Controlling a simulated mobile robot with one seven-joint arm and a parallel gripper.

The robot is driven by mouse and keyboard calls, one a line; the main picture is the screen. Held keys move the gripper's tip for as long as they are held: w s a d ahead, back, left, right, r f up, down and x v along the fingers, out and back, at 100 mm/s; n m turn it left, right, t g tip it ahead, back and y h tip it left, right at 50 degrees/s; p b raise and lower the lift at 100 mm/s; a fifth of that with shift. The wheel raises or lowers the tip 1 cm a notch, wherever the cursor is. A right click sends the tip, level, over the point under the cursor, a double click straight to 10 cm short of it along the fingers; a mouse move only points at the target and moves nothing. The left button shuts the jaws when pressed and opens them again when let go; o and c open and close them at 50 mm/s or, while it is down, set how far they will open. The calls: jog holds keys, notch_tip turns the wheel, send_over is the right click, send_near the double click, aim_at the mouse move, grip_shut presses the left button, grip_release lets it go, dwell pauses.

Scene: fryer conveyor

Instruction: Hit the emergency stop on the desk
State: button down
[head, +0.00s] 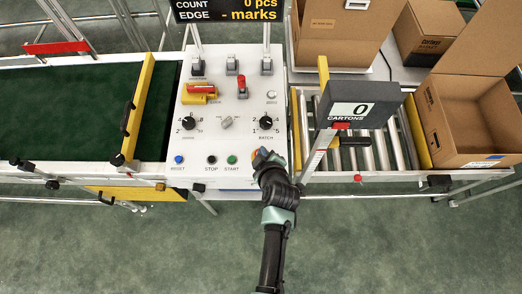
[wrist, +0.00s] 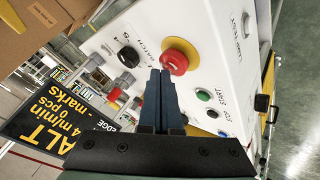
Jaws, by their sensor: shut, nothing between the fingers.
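The emergency stop is a red mushroom button (wrist: 174,62) on a round yellow base, set in the white control panel (wrist: 212,62). In the head view my arm covers most of it at the panel's lower right. My gripper (wrist: 160,74) is shut and empty. Its fingertips point at the panel and sit just beside the red button's lower left edge in the wrist view. I cannot tell whether they touch it.
The panel (head: 216,112) also carries black knobs, a red-handled lever (head: 241,88), and blue, black and green buttons. A cartons display (head: 358,104) stands right of my arm above a roller conveyor. A green belt (head: 70,110) lies left, open cardboard boxes (head: 465,115) right.

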jog(key=shift+r+p, duration=0.4)
jog(key=shift+r, duration=0.35)
notch_tip(320, 180, up, 5)
jog(key=p, duration=0.4)
dwell(0.4)
